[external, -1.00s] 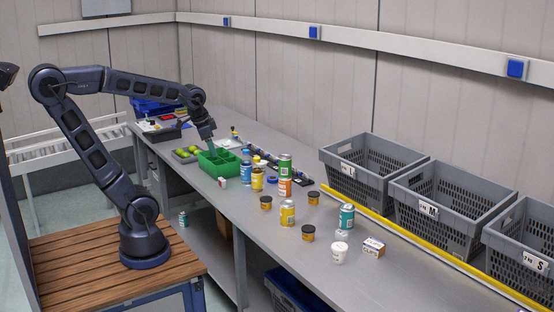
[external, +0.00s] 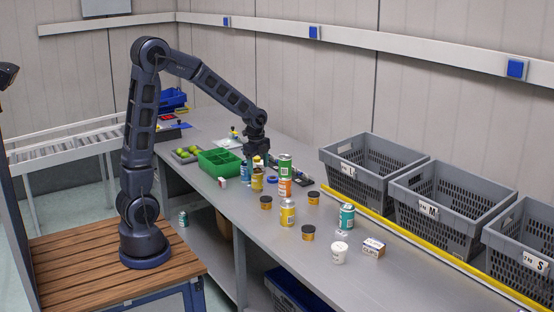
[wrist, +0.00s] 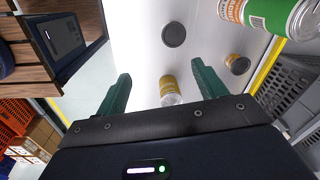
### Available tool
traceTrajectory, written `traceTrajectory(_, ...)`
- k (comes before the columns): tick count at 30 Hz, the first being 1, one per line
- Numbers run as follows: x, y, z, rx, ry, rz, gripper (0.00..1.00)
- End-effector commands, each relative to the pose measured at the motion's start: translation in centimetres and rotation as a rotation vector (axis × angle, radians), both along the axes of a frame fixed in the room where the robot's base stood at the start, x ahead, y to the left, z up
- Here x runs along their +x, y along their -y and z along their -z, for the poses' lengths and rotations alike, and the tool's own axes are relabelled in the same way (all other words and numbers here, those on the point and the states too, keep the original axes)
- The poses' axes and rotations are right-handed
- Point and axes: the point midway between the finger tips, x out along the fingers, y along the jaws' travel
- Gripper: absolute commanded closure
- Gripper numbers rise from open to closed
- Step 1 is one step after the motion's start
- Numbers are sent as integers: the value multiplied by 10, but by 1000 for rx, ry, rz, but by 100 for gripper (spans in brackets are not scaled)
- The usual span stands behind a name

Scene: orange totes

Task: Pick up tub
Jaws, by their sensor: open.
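A small white tub (external: 339,253) with a lid stands upright on the bench near its front edge, right of the cans. Several small yellow jars with dark lids also stand there, such as a jar (external: 308,233) and a jar (external: 266,203). My gripper (external: 254,162) points down above the bench by the blue and yellow cans, well left of the white tub. In the wrist view my gripper (wrist: 162,85) has its green fingers apart, with a yellow can (wrist: 170,88) showing beyond the gap. I cannot make out the white tub in the wrist view.
A teal can (external: 347,217) and a small box (external: 373,248) are near the tub. Grey crates (external: 372,168) line the back right.

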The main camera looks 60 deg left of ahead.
Motion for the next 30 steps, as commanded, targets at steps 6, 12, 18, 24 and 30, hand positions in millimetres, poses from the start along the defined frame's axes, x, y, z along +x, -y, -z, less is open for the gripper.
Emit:
traceTrajectory(6,33,-4,47,0,-51,182,30)
traceTrajectory(12,45,-6,67,-2,-68,265,30)
traceTrajectory(18,46,-6,87,-2,-72,275,30)
traceTrajectory(24,46,-7,114,-2,-71,274,30)
traceTrajectory(30,46,-6,126,-1,-70,274,30)
